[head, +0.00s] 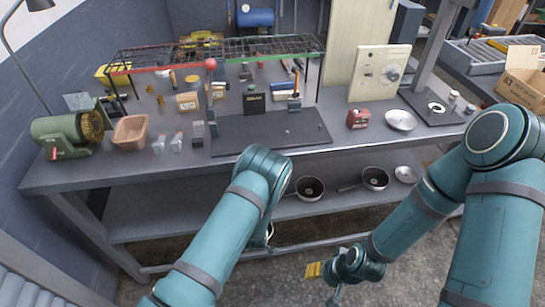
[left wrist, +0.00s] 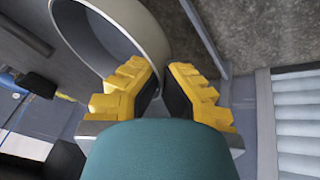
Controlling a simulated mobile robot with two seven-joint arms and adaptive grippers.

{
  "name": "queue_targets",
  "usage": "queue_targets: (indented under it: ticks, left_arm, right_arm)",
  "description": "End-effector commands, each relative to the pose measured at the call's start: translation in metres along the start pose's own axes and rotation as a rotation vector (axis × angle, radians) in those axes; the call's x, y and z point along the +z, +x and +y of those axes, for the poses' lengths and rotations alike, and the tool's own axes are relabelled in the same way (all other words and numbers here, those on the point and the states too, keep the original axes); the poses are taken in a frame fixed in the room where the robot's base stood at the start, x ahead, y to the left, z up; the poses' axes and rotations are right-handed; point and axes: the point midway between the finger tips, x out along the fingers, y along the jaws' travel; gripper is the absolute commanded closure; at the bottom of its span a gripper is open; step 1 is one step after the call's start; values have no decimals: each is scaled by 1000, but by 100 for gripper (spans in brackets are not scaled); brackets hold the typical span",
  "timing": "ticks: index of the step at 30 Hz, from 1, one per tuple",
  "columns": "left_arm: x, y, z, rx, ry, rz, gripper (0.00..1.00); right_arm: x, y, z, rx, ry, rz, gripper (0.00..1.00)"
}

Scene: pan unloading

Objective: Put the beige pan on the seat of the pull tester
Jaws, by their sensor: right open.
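The beige pan shows in the left wrist view as a large pale round rim (left wrist: 152,25) seen close up. My left gripper (left wrist: 162,72) has its yellow fingers close together at the pan's edge and appears shut on it; the exact contact is hidden. In the head view my left forearm hides this gripper, and a pale curved edge (head: 270,233) shows beside it. The pull tester seems to be the upright stand with a dark base at the bench's right, with a pale round seat (head: 436,108). My right gripper (head: 322,283) is open and empty, low over the floor.
Two dark-lined pans (head: 310,188) and a pale disc (head: 405,174) lie on the lower shelf (head: 150,215). A silver dish (head: 400,120) and a red box (head: 358,119) stand on the bench left of the seat. A wire rack (head: 220,55) rises over the bench.

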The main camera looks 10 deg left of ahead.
Motion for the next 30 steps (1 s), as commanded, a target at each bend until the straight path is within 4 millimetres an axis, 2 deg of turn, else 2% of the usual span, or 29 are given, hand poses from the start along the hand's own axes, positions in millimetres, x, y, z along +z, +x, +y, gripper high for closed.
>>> queue_targets:
  ticks: [5, 9, 14, 21, 30]
  left_arm:
    - [-19, -28, 16, 43, 85, -19, 100]
    - [-38, -66, 28, 96, 211, -52, 100]
    - [-59, -111, 33, 159, 364, -91, 100]
    - [-83, -176, 27, 252, 585, -147, 100]
    - [-103, -243, 4, 353, 832, -209, 100]
  right_arm:
    - [0, 0, 0, 0, 0, 0, 53]
    - [0, 0, 0, 0, 0, 0, 53]
    - [0, 0, 0, 0, 0, 0, 53]
    - [0, 0, 0, 0, 0, 0, 53]
    - [0, 0, 0, 0, 0, 0, 53]
